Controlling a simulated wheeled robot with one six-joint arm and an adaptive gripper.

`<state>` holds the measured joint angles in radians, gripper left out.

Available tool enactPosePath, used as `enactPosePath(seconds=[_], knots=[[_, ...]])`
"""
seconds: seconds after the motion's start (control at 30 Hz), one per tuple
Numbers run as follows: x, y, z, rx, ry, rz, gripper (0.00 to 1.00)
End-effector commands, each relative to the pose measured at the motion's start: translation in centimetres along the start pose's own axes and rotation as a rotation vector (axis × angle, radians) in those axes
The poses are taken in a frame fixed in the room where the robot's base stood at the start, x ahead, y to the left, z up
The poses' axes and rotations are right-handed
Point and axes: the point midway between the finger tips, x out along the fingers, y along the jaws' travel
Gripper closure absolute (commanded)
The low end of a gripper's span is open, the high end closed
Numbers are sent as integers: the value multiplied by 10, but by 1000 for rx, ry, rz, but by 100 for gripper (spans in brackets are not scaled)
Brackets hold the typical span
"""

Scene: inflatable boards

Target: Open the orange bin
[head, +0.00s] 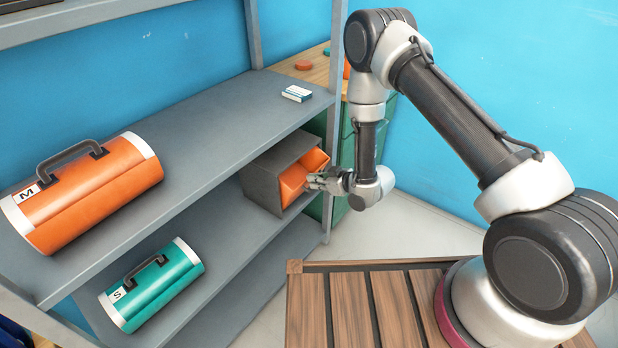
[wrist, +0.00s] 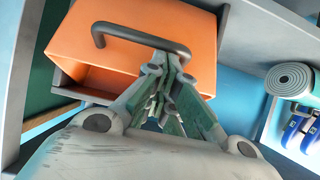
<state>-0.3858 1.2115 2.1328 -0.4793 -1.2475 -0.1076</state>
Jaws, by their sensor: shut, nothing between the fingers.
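The orange bin (head: 292,184) sits in a grey housing (head: 264,178) at the right end of the middle shelf. In the wrist view, its orange front (wrist: 125,42) carries a dark bar handle (wrist: 125,36). An orange recess shows below this front, so the bin looks at least partly open. My gripper (head: 314,182) is at the front of the bin. In the wrist view, my gripper (wrist: 171,68) is shut and empty, its fingertips at the right end of the handle. I cannot tell whether they touch it.
A teal case marked S (head: 155,283) lies lower. A rolled teal mat (wrist: 290,79) shows right in the wrist view. A wooden slatted deck (head: 345,308) lies below my arm.

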Motion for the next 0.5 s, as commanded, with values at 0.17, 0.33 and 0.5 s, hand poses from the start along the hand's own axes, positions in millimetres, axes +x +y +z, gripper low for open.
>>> enactPosePath(seconds=[0.17, 0.33, 0.5], knots=[[-8, 0, 23, 4, -11, 0, 100], [-12, -1, 36, 3, -9, -1, 100], [-14, -1, 41, 2, -7, -1, 100]])
